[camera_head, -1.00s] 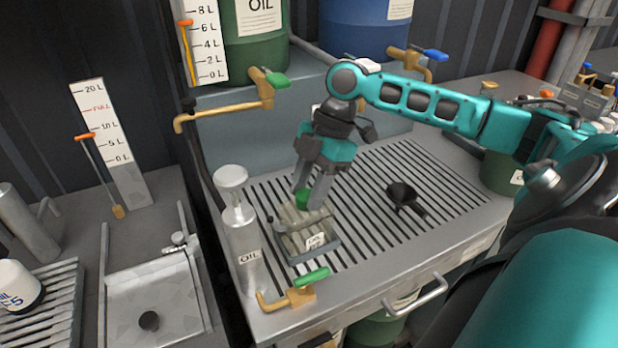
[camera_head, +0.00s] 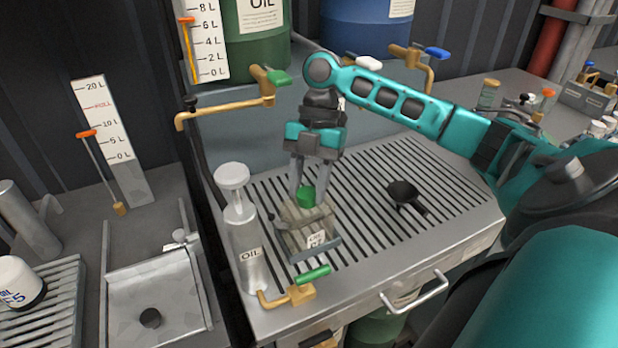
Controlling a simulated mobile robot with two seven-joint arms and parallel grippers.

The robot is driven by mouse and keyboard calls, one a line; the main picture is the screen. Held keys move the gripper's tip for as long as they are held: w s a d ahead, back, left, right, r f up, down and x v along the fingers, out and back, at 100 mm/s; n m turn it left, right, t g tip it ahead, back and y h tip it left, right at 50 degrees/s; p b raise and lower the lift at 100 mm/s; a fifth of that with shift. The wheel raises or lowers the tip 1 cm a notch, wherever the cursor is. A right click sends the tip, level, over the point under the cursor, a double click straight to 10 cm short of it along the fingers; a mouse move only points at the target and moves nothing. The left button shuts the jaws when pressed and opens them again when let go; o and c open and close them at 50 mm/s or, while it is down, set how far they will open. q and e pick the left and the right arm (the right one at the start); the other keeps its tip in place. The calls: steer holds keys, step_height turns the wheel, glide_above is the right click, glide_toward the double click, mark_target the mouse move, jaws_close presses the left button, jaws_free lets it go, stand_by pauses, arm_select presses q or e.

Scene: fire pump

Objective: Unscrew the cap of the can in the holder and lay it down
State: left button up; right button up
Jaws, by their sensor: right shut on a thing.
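The can (camera_head: 303,224) sits in its holder (camera_head: 317,252) on the slatted drain grate of the bench. It is a dull, see-through beige can with a white label at the front. Its green cap (camera_head: 306,197) is at the top, between the fingertips of my right gripper (camera_head: 307,193). The gripper points down and is shut on the cap. Whether the cap is still seated on the can's neck or just clear of it, I cannot tell. My left gripper is not in view.
A black funnel (camera_head: 405,194) lies on the grate (camera_head: 440,190) to the right, with free room around it. An oil pump cylinder (camera_head: 244,240) stands left of the can. A brass tap with green handle (camera_head: 297,288) is at the front edge. Another brass tap (camera_head: 240,105) hangs behind.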

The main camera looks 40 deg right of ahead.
steer(key=shift+w+a+n+g+h, duration=0.15)
steer(key=shift+n+g+h, duration=0.2)
steer(key=shift+n, duration=0.85)
steer(key=shift+s+d+n, duration=0.2)
steer(key=shift+n, duration=0.1)
